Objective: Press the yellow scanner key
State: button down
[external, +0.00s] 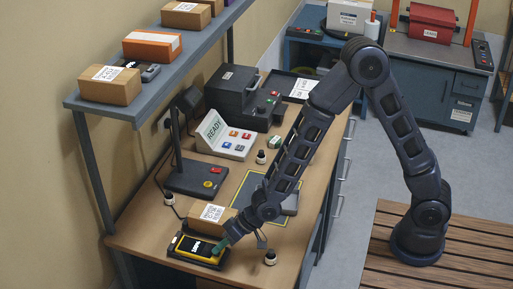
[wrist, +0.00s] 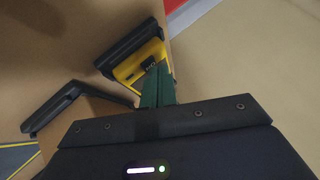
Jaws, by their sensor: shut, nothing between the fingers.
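My gripper (external: 218,248) has green fingers, shut with nothing between them, pointing down at the front left of the workbench. The fingers also show in the wrist view (wrist: 160,72). Their tips are at the right end of a yellow-and-black handheld device (external: 197,249), which also shows in the wrist view (wrist: 143,66); I cannot tell whether they touch it. A black stand (external: 185,180) further back has a small yellow key (external: 207,184) and a red one on its base. A white console (external: 225,138) reading READY has several coloured keys.
A labelled carton (external: 211,216) stands just behind the handheld device. A black printer-like box (external: 238,92) stands at the back. A shelf (external: 190,55) with cartons overhangs the bench's left side. A yellow-edged mat (external: 240,212) lies under my arm.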

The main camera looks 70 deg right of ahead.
aim_at(221, 253)
dwell(0.8)
jog(key=shift+r, duration=0.45)
notch_tip(221, 253, up, 6)
dwell(0.7)
